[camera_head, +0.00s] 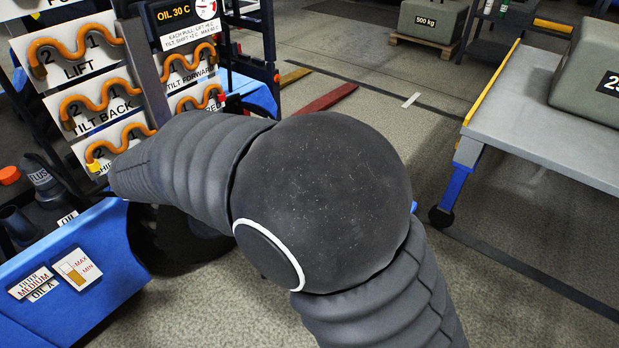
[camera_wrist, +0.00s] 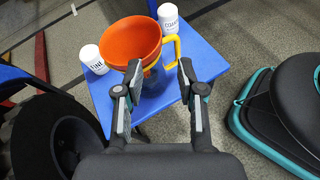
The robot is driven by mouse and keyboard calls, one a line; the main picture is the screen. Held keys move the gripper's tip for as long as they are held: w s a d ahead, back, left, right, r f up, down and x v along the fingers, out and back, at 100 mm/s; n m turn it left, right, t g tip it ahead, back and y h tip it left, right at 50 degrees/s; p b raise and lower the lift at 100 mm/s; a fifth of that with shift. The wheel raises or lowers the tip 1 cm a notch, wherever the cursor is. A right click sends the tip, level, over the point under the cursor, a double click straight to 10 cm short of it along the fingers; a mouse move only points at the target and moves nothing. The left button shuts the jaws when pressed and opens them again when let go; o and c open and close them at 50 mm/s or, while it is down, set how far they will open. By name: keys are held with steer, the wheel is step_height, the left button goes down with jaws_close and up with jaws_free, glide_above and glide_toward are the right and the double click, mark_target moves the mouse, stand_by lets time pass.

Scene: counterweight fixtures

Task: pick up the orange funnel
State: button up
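The orange funnel (camera_wrist: 128,42) shows in the wrist view, wide mouth up, beyond my fingertips and slightly left of the middle. Its lower part is hidden by my left finger and its own rim. A yellow handle (camera_wrist: 173,48) of what looks like a jug stands close to its right side; the funnel seems to rest in or on that jug, but I cannot tell which. My gripper (camera_wrist: 161,72) is open, with nothing between its fingers. I cannot make out the funnel in the head view, where my arm covers the middle.
Two white labelled bottles (camera_wrist: 92,58) (camera_wrist: 168,17) flank the funnel on a blue surface (camera_wrist: 205,62). A black and teal object (camera_wrist: 285,110) lies at the right. In the head view, a panel of orange handles (camera_head: 85,95) stands left and a grey table (camera_head: 530,115) right, with floor between.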

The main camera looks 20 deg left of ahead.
steer(key=x, duration=1.3)
steer(key=shift+w+a+f, duration=0.15)
steer(key=shift+w+a, duration=0.05)
jaws_close()
